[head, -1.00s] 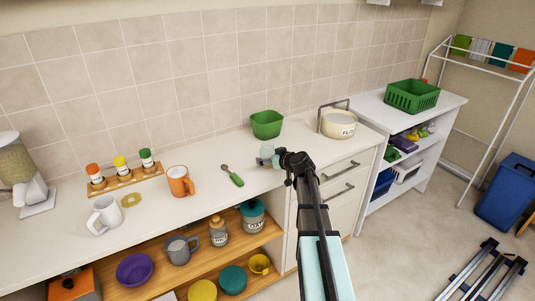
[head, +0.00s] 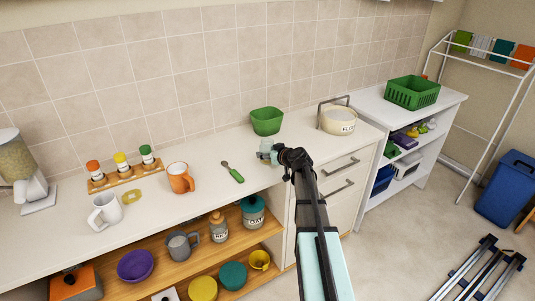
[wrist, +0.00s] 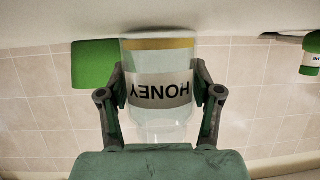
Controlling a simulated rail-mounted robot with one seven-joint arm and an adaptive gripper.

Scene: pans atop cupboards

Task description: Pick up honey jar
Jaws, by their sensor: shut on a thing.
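The honey jar (wrist: 160,65) is clear glass with a yellow band and a white "HONEY" label, which reads upside down in the wrist view. My gripper (wrist: 160,95) is shut on it, with one finger on each side. In the head view the jar (head: 265,147) shows small and pale at the end of my arm, above the right part of the white counter, in front of the green bowl (head: 266,121). My gripper (head: 274,155) partly hides it there. Whether the jar still touches the counter I cannot tell.
A green-handled utensil (head: 233,172) and an orange mug (head: 180,178) are left of the jar. A flour pot (head: 339,121) stands right of the green bowl. An open shelf below holds jars and bowls, including an oats jar (head: 252,212). The counter front is mostly clear.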

